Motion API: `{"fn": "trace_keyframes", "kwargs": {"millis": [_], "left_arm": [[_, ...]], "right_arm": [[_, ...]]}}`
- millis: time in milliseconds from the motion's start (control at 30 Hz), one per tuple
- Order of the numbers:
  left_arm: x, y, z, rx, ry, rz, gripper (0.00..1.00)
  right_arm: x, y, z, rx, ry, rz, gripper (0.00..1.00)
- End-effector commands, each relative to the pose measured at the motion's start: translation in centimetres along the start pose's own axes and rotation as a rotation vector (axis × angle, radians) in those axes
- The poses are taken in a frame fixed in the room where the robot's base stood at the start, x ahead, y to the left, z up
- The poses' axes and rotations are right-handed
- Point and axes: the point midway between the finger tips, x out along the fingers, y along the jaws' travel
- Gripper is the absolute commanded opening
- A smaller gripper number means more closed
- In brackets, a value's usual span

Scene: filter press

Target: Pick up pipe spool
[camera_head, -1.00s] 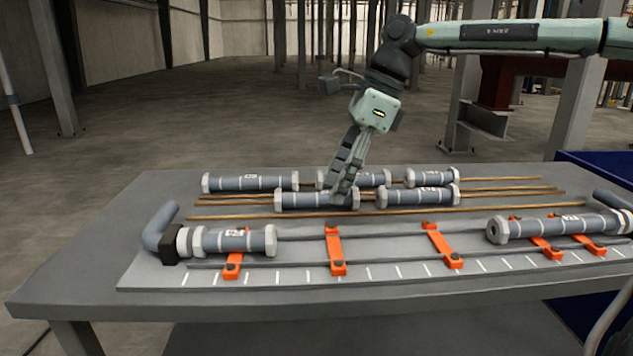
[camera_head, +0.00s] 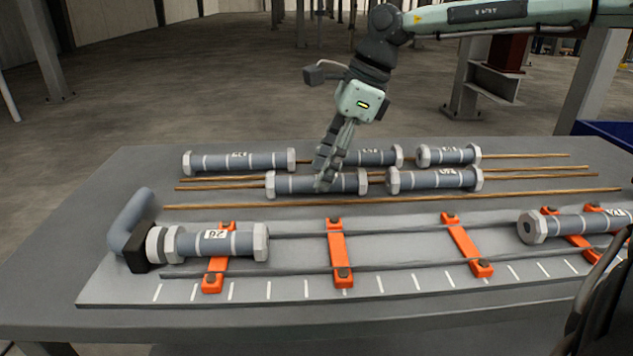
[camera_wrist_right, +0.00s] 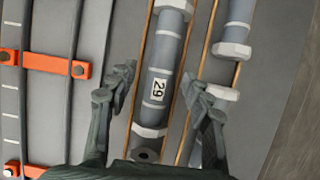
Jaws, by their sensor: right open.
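Several grey pipe spools with pale hexagonal end flanges lie on the table's far half. The front-left one (camera_head: 292,184) lies under my right gripper (camera_head: 324,178). My left gripper is not in view.
Behind are spools at left (camera_head: 240,160), middle (camera_head: 375,157) and right (camera_head: 448,155); another (camera_head: 434,180) lies close right. Thin brown rods run alongside. In front, a rack with orange clamps (camera_head: 340,255) holds a spool with an elbow (camera_head: 215,243) and one at right (camera_head: 575,225).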

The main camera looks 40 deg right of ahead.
Motion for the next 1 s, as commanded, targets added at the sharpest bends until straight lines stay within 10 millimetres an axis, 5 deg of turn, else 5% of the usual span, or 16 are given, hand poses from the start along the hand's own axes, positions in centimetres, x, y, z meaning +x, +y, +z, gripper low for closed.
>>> {"fn": "trace_keyframes", "kwargs": {"millis": [133, 400, 800, 1000], "left_arm": [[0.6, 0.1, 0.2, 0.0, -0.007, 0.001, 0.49], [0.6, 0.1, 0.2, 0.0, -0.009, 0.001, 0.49], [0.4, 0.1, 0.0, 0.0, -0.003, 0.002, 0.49], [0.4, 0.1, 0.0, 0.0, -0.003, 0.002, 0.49]], "right_arm": [[1.7, -0.1, 0.0, 0.0, 0.002, -0.001, 0.5], [2.0, -0.1, 0.0, 0.0, 0.0, -0.002, 0.5], [2.0, -0.1, 0.0, 0.0, 0.0, -0.002, 0.02], [2.0, -0.1, 0.0, 0.0, -0.001, -0.003, 0.0]]}}
